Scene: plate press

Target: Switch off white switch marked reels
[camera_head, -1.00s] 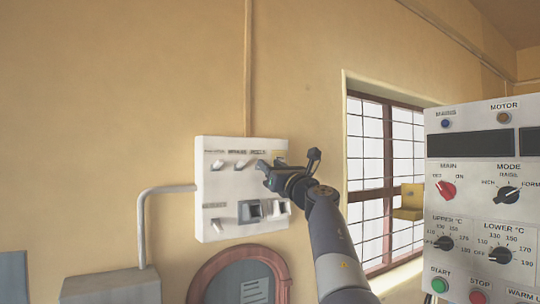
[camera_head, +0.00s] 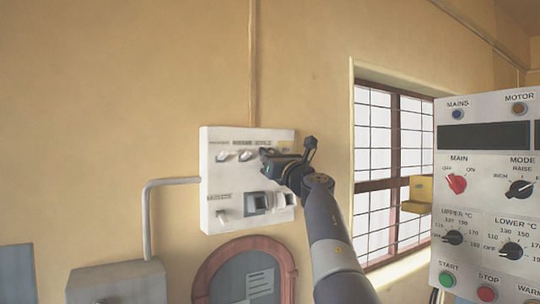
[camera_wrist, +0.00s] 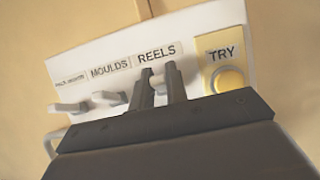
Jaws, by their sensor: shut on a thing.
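A white switch panel (camera_head: 210,207) is on the wall in the head view. In the wrist view the REELS label (camera_wrist: 157,52) sits right of the MOULDS label. The white reels switch (camera_wrist: 158,82) is below its label, between the two dark fingers of my gripper (camera_wrist: 161,86). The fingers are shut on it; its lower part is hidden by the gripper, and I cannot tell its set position. In the head view my gripper (camera_head: 266,158) reaches the panel's upper right from the right and hides the switch.
The MOULDS switch (camera_wrist: 110,100) and another white switch (camera_wrist: 70,107) stand to the left. A yellow TRY button (camera_wrist: 230,80) is close to the right. A large control console (camera_head: 488,190) stands at the right of the head view, before a window (camera_head: 385,150).

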